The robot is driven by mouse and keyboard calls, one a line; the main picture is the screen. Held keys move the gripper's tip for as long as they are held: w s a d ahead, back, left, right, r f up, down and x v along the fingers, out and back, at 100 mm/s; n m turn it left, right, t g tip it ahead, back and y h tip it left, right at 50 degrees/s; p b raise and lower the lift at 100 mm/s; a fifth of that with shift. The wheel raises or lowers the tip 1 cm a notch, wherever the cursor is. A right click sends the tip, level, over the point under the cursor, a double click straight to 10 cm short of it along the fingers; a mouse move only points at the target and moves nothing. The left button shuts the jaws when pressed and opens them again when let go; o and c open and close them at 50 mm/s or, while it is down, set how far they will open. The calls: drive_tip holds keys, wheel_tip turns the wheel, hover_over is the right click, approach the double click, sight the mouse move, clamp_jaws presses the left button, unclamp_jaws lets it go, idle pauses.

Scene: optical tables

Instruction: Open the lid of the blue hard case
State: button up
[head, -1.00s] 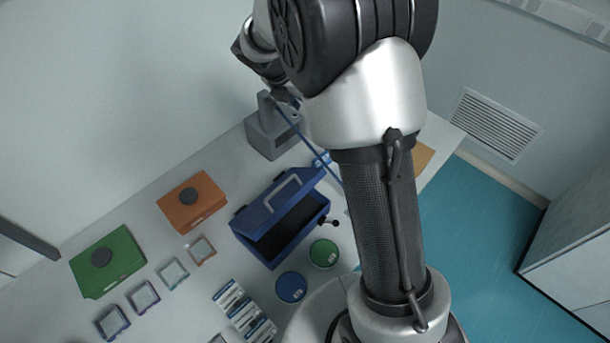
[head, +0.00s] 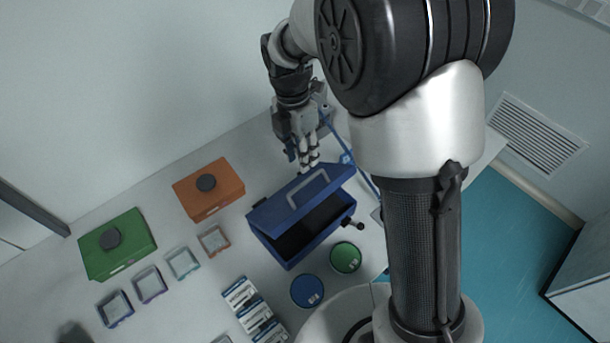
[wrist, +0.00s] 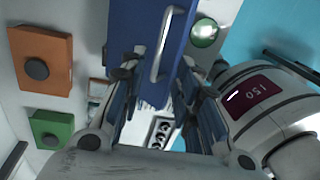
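The blue hard case (head: 300,240) stands on the table in the head view. Its lid (head: 270,216), with a grey handle (head: 308,183), is raised at a slant, and the dark inside shows below it. My gripper (head: 309,163) points down just behind the lid's upper edge. In the wrist view, the lid (wrist: 178,12) and its handle (wrist: 160,50) lie between and beyond the spread fingers of my gripper (wrist: 155,78). The gripper looks open. I cannot tell whether a finger touches the lid.
An orange case (head: 208,190) and a green case (head: 117,243) stand to the left. Several small framed trays (head: 150,284) lie in front of them. A blue disc (head: 308,291) and a green disc (head: 346,257) lie close in front of the blue case. A wall vent (head: 537,135) is at right.

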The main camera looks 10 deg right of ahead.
sight(296, 188)
drive_tip(key=f, duration=0.8)
drive_tip(key=shift+s+d+b, duration=0.35)
drive_tip(key=shift+s, duration=0.05)
clamp_jaws()
drive_tip(key=shift+r, duration=0.1)
